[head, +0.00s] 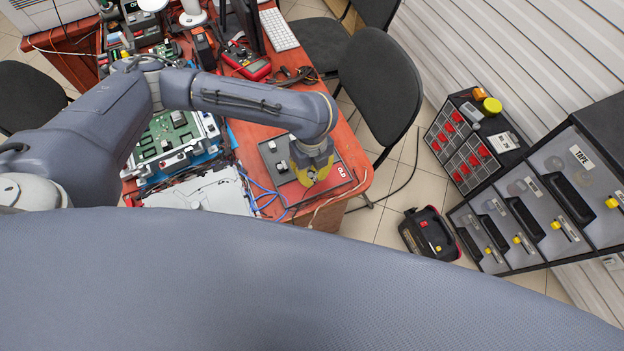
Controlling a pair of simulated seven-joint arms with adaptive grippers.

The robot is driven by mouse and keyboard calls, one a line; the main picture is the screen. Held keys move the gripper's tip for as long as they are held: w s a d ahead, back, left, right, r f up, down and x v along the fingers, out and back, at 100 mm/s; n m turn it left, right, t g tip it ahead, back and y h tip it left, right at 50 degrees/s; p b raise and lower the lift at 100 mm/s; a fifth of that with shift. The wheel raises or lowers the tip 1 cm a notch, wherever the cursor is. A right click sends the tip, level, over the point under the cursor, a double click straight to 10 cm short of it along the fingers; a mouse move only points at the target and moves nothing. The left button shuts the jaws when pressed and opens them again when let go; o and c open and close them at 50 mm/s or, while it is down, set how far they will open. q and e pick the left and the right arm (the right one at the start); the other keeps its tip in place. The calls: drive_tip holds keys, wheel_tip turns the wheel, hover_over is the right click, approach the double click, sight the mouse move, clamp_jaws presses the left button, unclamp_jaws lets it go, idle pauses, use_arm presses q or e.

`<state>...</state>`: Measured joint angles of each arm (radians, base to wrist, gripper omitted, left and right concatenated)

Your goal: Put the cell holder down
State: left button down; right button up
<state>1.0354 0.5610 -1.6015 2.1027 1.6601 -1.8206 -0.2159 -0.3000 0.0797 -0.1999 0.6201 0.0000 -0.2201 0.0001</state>
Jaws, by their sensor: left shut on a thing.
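My left arm reaches over the table from the left, and my left gripper (312,172) points down over a flat dark tray (345,185) labelled OLD at the table's right end. The gripper shows as a yellow and dark shape below the wrist. It is shut on the cell holder, which is mostly hidden under the wrist and the gripper. I cannot tell whether the cell holder touches the tray. My right gripper is not in view.
Small grey blocks (272,147) sit on the tray's left part. Blue hoses (262,195) lie left of it, beside an open unit with a green board (172,137). A red meter (256,69) lies behind. A chair (380,85) stands close right of the table.

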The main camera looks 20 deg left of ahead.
sight(312, 173)
use_arm(q)
drive_tip(key=shift+f, duration=1.95)
drive_tip(key=shift+f, duration=0.1)
drive_tip(key=c, duration=1.4)
unclamp_jaws()
drive_tip(key=r, duration=1.2)
drive_tip(key=shift+w+a+r, duration=0.1)
drive_tip(key=shift+w+a, duration=0.1)
drive_tip(key=shift+w, duration=0.2)
